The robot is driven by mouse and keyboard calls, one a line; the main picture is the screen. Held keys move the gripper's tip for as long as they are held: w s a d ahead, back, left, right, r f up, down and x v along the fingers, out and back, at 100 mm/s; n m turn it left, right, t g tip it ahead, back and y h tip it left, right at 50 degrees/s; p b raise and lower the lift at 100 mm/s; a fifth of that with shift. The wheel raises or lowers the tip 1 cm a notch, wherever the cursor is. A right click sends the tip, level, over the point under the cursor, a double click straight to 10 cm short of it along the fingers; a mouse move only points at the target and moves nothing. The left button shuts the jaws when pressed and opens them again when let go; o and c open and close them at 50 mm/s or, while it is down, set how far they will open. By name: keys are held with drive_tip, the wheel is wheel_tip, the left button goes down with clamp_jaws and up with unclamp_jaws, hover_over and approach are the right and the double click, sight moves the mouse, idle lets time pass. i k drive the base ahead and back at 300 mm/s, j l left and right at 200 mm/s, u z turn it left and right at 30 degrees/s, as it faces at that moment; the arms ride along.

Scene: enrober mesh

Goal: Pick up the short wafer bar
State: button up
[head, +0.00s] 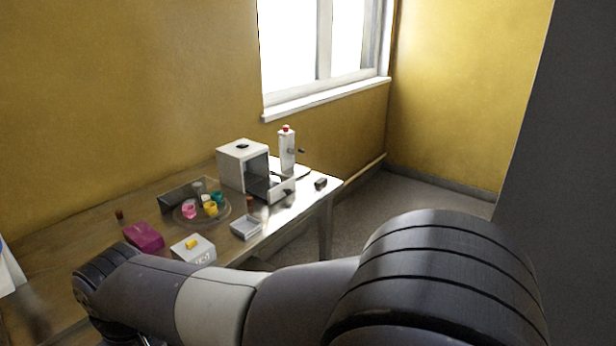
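No thing on the wooden table (85,220) is clear enough to be named the short wafer bar for certain. A small dark brown block (320,183) lies near the table's right end. Another small brown piece (119,214) is at the left, behind the magenta box. A small brown item (249,201) shows in front of the white machine's opening. All three are too small to tell apart by kind. My arm crosses the foreground and hides the table's front part. My gripper is not in view.
A round tray (185,218) holds several coloured cups. A magenta box (143,236), a white box with a yellow piece (194,250) and a grey tray (246,228) are nearer.

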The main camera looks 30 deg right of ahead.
sight(321, 181)
drive_tip(key=i+l, duration=0.5)
drive_tip(key=l, duration=0.25)
drive_tip(key=i+l+z, duration=0.1)
drive_tip(key=i+l, duration=0.35)
drive_tip(key=l, duration=0.3)
drive_tip(key=i+l+z, duration=0.1)
drive_tip(key=i+l, duration=0.4)
drive_tip(key=l, duration=0.2)
drive_tip(key=i+l, duration=0.55)
drive_tip(key=k+l+z, duration=0.05)
drive_tip(key=l, duration=0.05)
